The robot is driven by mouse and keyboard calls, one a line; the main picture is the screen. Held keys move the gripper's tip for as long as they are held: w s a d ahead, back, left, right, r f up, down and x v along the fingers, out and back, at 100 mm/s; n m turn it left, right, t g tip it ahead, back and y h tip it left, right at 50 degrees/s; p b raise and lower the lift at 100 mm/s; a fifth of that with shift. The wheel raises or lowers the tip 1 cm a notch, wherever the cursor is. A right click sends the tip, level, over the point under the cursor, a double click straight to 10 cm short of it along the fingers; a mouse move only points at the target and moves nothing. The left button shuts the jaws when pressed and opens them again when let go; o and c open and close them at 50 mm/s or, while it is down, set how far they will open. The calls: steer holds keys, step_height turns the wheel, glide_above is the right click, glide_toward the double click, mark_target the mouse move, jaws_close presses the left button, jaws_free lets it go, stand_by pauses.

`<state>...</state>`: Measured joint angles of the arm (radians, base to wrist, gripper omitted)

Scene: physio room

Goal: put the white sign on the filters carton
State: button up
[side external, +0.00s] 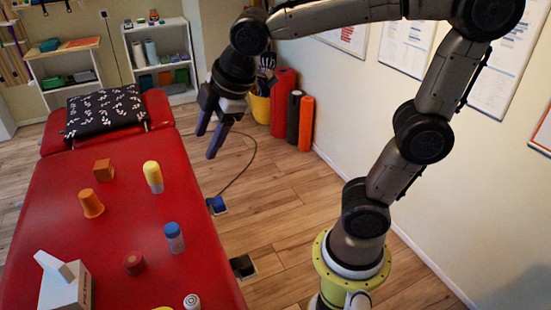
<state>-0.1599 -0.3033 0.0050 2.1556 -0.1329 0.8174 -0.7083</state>
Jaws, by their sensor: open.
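A white carton (83,293) with dark lettering, too small to read surely, stands at the lower left of the red table. A white angled piece (54,265), which looks like the sign, rests on top of the carton, tilted. I cannot tell exactly how it sits there.
A patterned pillow (105,111) lies at the far end.

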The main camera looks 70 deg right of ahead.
steer(key=s+d+f+m, duration=0.1)
steer(key=s+f+m, duration=0.1)
steer(key=s+m, duration=0.3)
steer(key=s+d+f+m, duration=0.1)
steer(key=s+f+m, duration=0.1)
steer(key=s+m, duration=0.3)
steer(key=s, duration=0.4)
steer(key=shift+d+m, duration=0.35)
steer(key=shift+m, duration=0.05)
